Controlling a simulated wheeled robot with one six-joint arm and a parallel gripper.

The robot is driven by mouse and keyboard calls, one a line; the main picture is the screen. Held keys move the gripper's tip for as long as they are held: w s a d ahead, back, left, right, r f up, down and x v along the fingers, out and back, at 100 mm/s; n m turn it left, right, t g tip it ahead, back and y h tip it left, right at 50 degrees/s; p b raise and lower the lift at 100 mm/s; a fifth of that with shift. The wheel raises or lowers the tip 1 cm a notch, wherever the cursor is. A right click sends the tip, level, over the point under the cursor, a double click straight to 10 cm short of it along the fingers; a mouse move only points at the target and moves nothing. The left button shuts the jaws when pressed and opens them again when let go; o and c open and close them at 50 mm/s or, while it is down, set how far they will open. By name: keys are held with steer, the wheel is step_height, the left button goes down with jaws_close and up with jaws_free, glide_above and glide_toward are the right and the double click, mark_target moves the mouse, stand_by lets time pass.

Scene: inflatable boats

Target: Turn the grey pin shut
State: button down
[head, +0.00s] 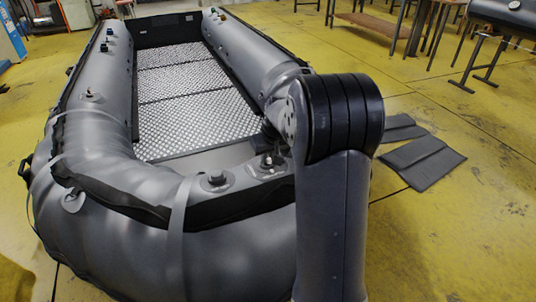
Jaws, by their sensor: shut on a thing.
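The grey inflatable boat (120,175) lies on the floor, its near end rounded towards me. A small valve fitting with a grey pin (267,161) sits on top of the near right tube, close beside my arm. My gripper (272,151) is at this fitting, mostly hidden behind my own arm; only a dark part of it shows. It is shut on the pin, but the fingertips and the pin's turn angle are too small and covered to make out.
A dark-capped valve (217,180) stands just left of the pin. Another fitting (89,95) is on the left tube. Dark flat pads (424,162) lie on the yellow floor at right. Tables and stools (400,25) stand behind. The boat's metal floor (185,95) is clear.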

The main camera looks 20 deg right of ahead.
steer(key=shift+r+p, duration=0.1)
steer(key=shift+p, duration=0.2)
steer(key=m+h+p, duration=0.1)
steer(key=m, duration=0.2)
steer(key=shift+a, duration=0.2)
steer(key=shift+w+a+m+h, duration=0.1)
steer(key=shift+m+h, duration=0.8)
steer(key=shift+m, duration=0.3)
steer(key=m, duration=0.1)
steer(key=m+g+h, duration=0.1)
steer(key=m, duration=0.1)
steer(key=shift+w+a+g+b, duration=0.1)
steer(key=shift+w+g+b, duration=0.05)
steer(key=shift+g+b, duration=0.15)
steer(key=m+g, duration=0.1)
steer(key=m, duration=0.1)
steer(key=m+h, duration=0.1)
steer(key=m, duration=0.2)
steer(key=shift+w+a+g+h, duration=0.1)
steer(key=shift+w+g+h, duration=0.05)
steer(key=shift+g+h, duration=0.2)
steer(key=shift+w+m+g+p, duration=0.15)
steer(key=shift+m+g+p, duration=0.8)
steer(key=shift+m, duration=1.15)
